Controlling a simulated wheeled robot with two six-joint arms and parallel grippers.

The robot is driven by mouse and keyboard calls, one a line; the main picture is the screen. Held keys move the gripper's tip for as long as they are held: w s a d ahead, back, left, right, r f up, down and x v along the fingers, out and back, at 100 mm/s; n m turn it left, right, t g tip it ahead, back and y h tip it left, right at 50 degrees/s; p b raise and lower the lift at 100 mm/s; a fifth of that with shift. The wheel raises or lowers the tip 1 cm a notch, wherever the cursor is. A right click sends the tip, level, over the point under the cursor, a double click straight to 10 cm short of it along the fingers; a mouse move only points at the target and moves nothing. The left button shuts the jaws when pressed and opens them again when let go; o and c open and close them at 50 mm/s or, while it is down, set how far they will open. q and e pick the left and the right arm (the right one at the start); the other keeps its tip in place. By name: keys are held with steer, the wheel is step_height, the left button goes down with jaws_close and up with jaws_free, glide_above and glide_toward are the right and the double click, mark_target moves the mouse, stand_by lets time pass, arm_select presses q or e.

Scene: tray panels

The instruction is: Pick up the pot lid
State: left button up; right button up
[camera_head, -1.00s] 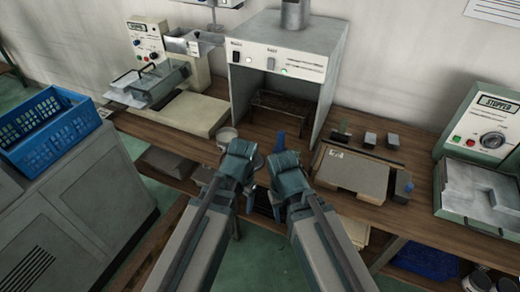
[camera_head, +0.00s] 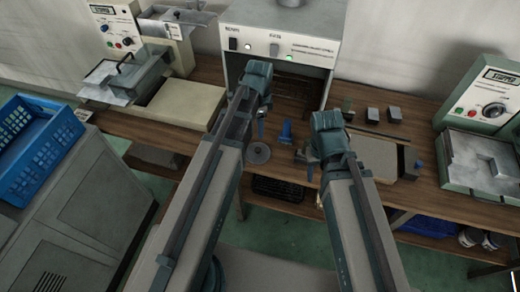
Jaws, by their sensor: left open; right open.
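A round grey disc that looks like the pot lid (camera_head: 258,154) lies flat near the front edge of the wooden bench (camera_head: 160,131), between my two arms. A thin upright piece shows just above it; I cannot tell whether it is a knob or part of my gripper. My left gripper (camera_head: 260,102) is open above and behind the disc, in front of the grey hood. My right gripper (camera_head: 322,132) is open to the right of the disc, over the bench. The fingertips of both are mostly hidden by their own bodies.
A small blue object (camera_head: 286,131) stands between the grippers. The grey hood (camera_head: 335,50) rises behind. A machine with a beige base (camera_head: 185,102) is left, a board (camera_head: 375,157) with small blocks right. A "STOPPED" machine (camera_head: 480,120) and blue crate (camera_head: 35,135) flank the bench.

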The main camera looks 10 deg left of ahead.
arm_select(q)
steer(key=b, duration=0.8)
glide_above(258, 149)
steer(key=f, duration=0.8)
steer(key=shift+d+f, duration=0.25)
steer(key=shift+f, duration=0.1)
steer(key=f+b, duration=0.1)
steer(key=b, duration=0.1)
steer(key=f+b, duration=0.1)
steer(key=f, duration=0.1)
steer(key=f+b, duration=0.2)
steer(key=shift+a+f+b, duration=0.1)
steer(key=shift+a+b, duration=0.2)
steer(key=shift+s, duration=0.1)
jaws_close()
